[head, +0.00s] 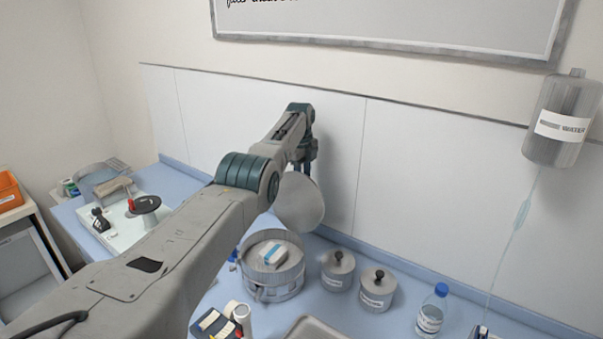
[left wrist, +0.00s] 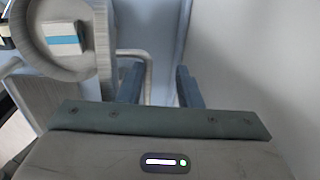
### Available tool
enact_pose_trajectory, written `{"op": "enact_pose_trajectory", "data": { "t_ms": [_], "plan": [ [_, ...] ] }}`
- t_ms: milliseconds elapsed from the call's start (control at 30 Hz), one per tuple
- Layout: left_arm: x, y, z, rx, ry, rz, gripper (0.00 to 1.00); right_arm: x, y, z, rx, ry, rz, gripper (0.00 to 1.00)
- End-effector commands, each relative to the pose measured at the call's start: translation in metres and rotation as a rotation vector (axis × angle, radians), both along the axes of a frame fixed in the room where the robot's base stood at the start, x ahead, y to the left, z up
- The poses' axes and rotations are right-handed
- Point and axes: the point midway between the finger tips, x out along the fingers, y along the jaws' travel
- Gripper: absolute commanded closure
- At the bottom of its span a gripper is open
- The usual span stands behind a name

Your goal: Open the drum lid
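The metal drum (head: 272,291) stands on the blue counter with its top uncovered. A white box with a blue band (head: 275,254) shows inside it. The round grey lid (head: 299,203) is swung up and stands steeply tilted behind the drum, partly hidden by my arm. My left gripper (head: 304,168) is just above and behind the lid, near the wall panel. In the left wrist view the fingers of my left gripper (left wrist: 158,86) are apart with nothing clearly gripped between them. The drum (left wrist: 76,72) shows at upper left with a bent grey bar beside it. My right gripper is out of view.
Two lidded metal jars (head: 357,280) stand right of the drum. A water bottle (head: 432,309) is farther right. A metal tray (head: 314,329) is at the front edge. A water tank (head: 563,120) hangs on the wall. A white device (head: 120,238) sits at the left.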

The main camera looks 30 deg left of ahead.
Motion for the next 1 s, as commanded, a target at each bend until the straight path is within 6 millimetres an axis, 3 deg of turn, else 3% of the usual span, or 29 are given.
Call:
{"op": "enact_pose_trajectory", "data": {
  "t_ms": [33, 100, 467, 567, 800, 1000],
  "plan": [
    [-0.002, -0.005, -0.016, -0.007, 0.013, -0.006, 0.70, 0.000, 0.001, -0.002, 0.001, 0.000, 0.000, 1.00],
    [-0.002, -0.005, -0.016, -0.007, 0.013, -0.006, 0.70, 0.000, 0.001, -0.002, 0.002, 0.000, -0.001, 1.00],
    [-0.003, -0.004, 0.000, -0.005, 0.006, -0.005, 0.70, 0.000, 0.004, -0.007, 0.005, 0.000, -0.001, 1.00],
    [-0.005, -0.004, 0.014, -0.004, 0.000, -0.005, 0.70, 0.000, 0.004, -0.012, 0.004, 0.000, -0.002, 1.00],
    [-0.014, -0.004, 0.076, 0.001, -0.013, -0.003, 0.70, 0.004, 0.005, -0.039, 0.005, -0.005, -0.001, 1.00],
    [-0.020, -0.004, 0.107, 0.001, -0.014, -0.002, 0.70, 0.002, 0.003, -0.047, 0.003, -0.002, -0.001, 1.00]
  ]
}}
